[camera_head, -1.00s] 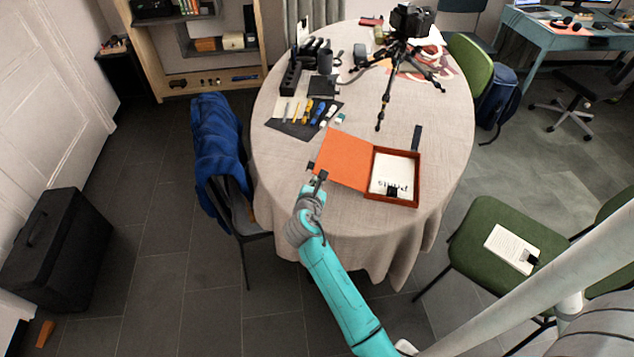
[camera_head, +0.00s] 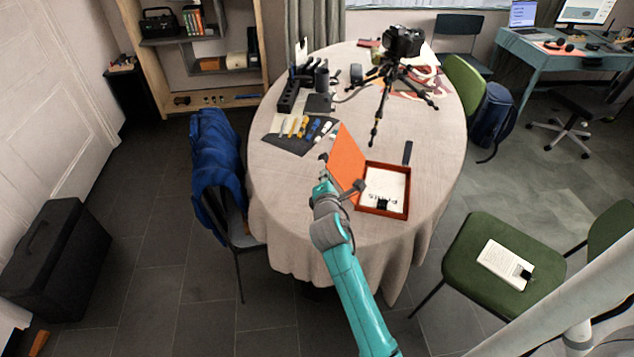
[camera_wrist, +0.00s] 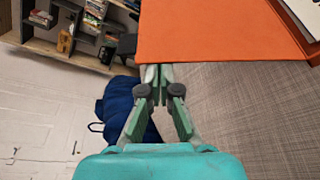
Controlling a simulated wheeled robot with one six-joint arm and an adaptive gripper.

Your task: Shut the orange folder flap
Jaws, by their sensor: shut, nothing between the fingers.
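The orange folder flap (camera_head: 347,160) stands tilted up from the left side of the open folder box (camera_head: 408,202) on the table. In the wrist view the flap (camera_wrist: 220,30) fills the top, right at the fingertips. My gripper (camera_head: 324,164) is at the flap's left, outer side; in the wrist view the fingers (camera_wrist: 158,72) come together at the tips, shut and empty, with the tips at or behind the flap's edge. I cannot tell whether they touch it. White printed paper (camera_head: 385,186) with a black clip (camera_head: 382,204) lies in the box.
A dark mat with small tools (camera_head: 300,134) lies behind the flap. A black strip (camera_head: 407,152) lies behind the box. A camera tripod (camera_head: 378,110) stands farther back. A chair with a blue jacket (camera_head: 215,165) is at the left.

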